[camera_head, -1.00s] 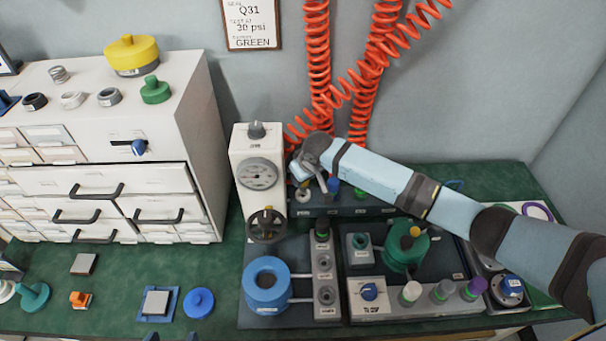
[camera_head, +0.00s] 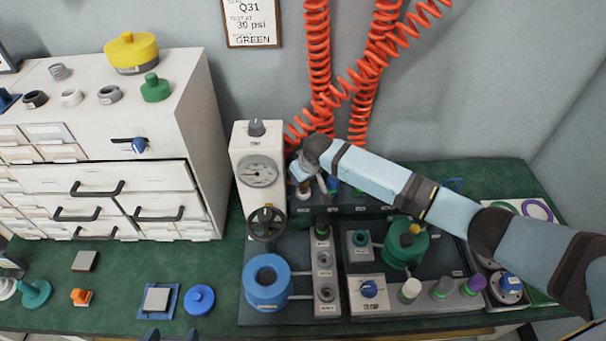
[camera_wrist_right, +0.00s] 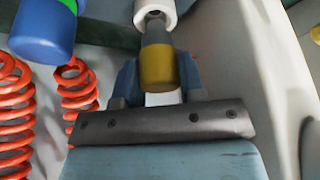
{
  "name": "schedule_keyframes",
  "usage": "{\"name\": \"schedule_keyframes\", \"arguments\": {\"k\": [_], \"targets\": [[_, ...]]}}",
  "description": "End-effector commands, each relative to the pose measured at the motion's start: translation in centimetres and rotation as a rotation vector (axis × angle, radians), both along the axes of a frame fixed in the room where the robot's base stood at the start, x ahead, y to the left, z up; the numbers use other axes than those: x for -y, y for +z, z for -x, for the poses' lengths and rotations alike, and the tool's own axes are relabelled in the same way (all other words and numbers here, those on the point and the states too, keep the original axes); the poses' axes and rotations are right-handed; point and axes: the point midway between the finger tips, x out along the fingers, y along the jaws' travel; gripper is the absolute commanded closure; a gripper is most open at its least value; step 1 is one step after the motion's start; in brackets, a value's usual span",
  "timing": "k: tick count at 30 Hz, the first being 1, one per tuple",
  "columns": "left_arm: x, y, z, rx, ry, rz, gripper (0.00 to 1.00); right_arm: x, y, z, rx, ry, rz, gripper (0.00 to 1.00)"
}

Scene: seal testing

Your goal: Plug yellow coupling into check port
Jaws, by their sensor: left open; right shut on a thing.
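The yellow coupling (camera_wrist_right: 158,68), with a grey nose, is between the fingers of my right gripper (camera_wrist_right: 160,85) in the right wrist view. Its nose is at a white ring (camera_wrist_right: 155,13); I cannot tell whether it sits inside. In the head view my right gripper (camera_head: 304,178) is at the dark rack (camera_head: 350,202) behind the test panel, and the coupling is mostly hidden. A grey block with several round ports (camera_head: 325,275) stands on the panel; its labels are too small to tell which is the check port. My left gripper (camera_head: 171,335) is open and empty at the bottom edge.
A white gauge stand with a handwheel (camera_head: 244,150) is just left of my right gripper. Red coiled hoses (camera_head: 318,60) hang behind it. A blue ring-shaped part (camera_head: 266,283) and a green vessel (camera_head: 403,252) stand on the panel. My right arm spans above its right side.

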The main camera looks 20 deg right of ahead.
Motion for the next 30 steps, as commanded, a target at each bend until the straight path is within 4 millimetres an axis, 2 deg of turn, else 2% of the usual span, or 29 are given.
{"name": "schedule_keyframes", "arguments": {"k": [27,28,30], "targets": [[0.0,0.0,0.0,0.0,0.0,0.0,0.25,0.0,-1.8,0.0,0.001,-0.001,-0.001,0.89],[0.0,0.0,0.0,0.0,0.0,0.0,0.25,0.0,-1.8,0.0,0.001,-0.001,-0.001,0.61],[0.0,0.0,0.0,0.0,0.0,0.0,0.25,0.0,-1.8,0.0,0.001,0.0,0.0,0.45]]}}
